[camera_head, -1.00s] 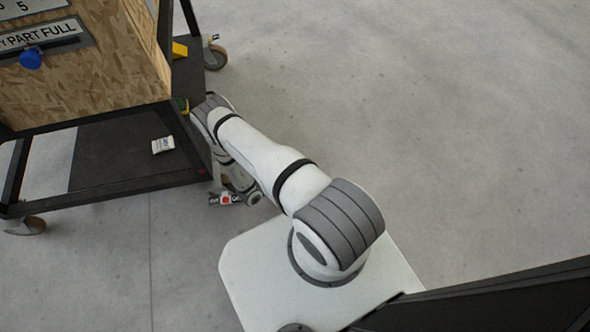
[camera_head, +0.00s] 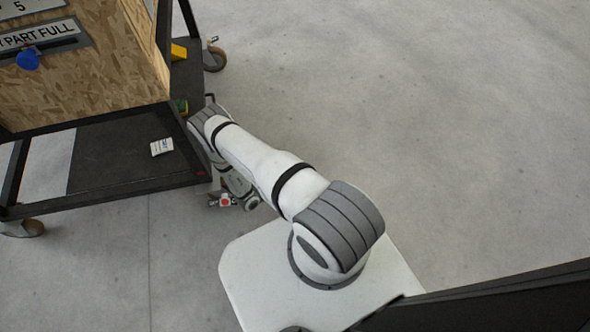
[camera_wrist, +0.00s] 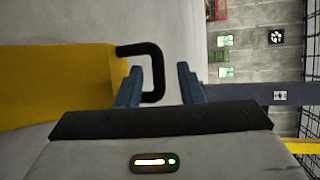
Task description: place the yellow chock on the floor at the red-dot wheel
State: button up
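In the wrist view the yellow chock (camera_wrist: 60,85) fills the left side, with a black C-shaped handle (camera_wrist: 157,70) on its right side. My gripper (camera_wrist: 159,80) is open. The handle's upright bar lies between its two blue-grey fingers, with a visible gap to the right finger. I cannot tell how deep the bar sits. In the head view my arm hides the gripper. A yellow block (camera_head: 179,52) shows on the cart's far deck; I cannot tell if it is this chock. A red mark (camera_head: 226,201) shows low beside the cart's near right corner, partly behind my wrist.
The dark cart (camera_head: 110,188) carries a wooden box (camera_head: 95,85), a white packet (camera_head: 162,146) and a green item (camera_head: 182,106). Its casters show at far right (camera_head: 215,59) and near left (camera_head: 24,228). The concrete floor (camera_head: 430,130) to the right is clear.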

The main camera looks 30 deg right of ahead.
jog(key=p+v, duration=0.2)
jog(key=v, duration=0.9)
jog(key=shift+w, duration=0.1)
jog(key=shift+f, duration=0.1)
